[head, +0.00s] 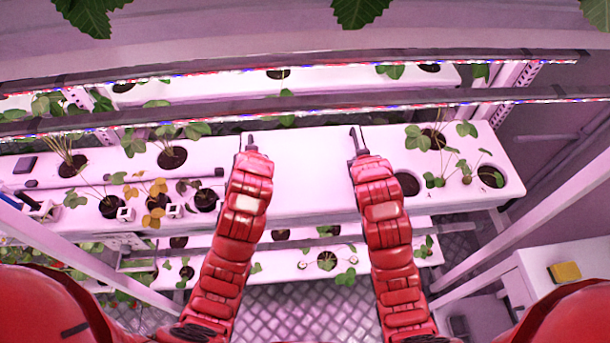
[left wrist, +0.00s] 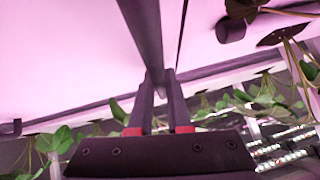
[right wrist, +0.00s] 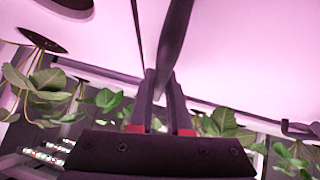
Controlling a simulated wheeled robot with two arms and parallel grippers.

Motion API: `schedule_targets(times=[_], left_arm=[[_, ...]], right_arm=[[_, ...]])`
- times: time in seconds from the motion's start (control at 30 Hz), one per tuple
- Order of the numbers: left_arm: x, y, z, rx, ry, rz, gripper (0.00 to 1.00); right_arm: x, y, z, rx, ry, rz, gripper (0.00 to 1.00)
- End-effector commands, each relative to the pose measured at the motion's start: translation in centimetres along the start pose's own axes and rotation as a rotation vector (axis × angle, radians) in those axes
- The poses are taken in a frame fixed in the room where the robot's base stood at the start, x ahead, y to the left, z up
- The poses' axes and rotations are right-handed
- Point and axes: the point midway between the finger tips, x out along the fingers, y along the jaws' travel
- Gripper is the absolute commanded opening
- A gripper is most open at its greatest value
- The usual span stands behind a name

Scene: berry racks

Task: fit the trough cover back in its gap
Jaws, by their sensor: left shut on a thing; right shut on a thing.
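The trough cover (head: 305,165) is a plain white panel in the middle of the upper white trough (head: 70,180), between planted sections left and right. It looks roughly level with them; whether it is fully seated I cannot tell. My left gripper (head: 250,141) is at its left end, shut on a dark bar-like handle (left wrist: 143,30). My right gripper (head: 354,141) is at its right end, shut on a similar dark handle (right wrist: 176,35). A thin dark seam runs beside each handle in the wrist views. The fingers hide where the handles meet the panel.
Potted plants (head: 172,158) stand in holes left of the cover, and more (head: 432,139) stand to the right. Light bars (head: 300,112) cross above the trough. A lower planted shelf (head: 290,262) is below. A yellow block (head: 565,271) lies on a white surface at right.

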Motion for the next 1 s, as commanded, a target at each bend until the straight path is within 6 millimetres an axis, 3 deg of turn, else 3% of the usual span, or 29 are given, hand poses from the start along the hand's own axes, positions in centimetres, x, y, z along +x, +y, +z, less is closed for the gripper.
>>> schedule_targets(times=[0.13, 0.17, 0.3, 0.67, 1.0], left_arm=[[1.2, 0.4, 1.2, 0.0, 0.001, 0.001, 0.0], [0.8, 0.3, 0.8, 0.0, 0.001, 0.001, 0.21], [0.7, 0.2, 0.7, 0.0, 0.001, 0.001, 0.46], [0.3, 0.3, 0.7, 0.0, 0.004, 0.001, 0.46], [-4.6, 0.3, 0.7, 0.0, 0.004, 0.002, 0.46]], right_arm=[[1.2, -0.4, 1.2, 0.0, 0.001, -0.001, 0.0], [0.8, -0.3, 0.8, 0.0, 0.001, -0.001, 0.21], [0.7, -0.2, 0.7, 0.0, 0.001, -0.001, 0.46], [0.8, -0.2, 0.7, 0.0, 0.0, 0.0, 0.46], [0.8, -0.2, 0.8, 0.0, 0.0, 0.0, 0.46]])
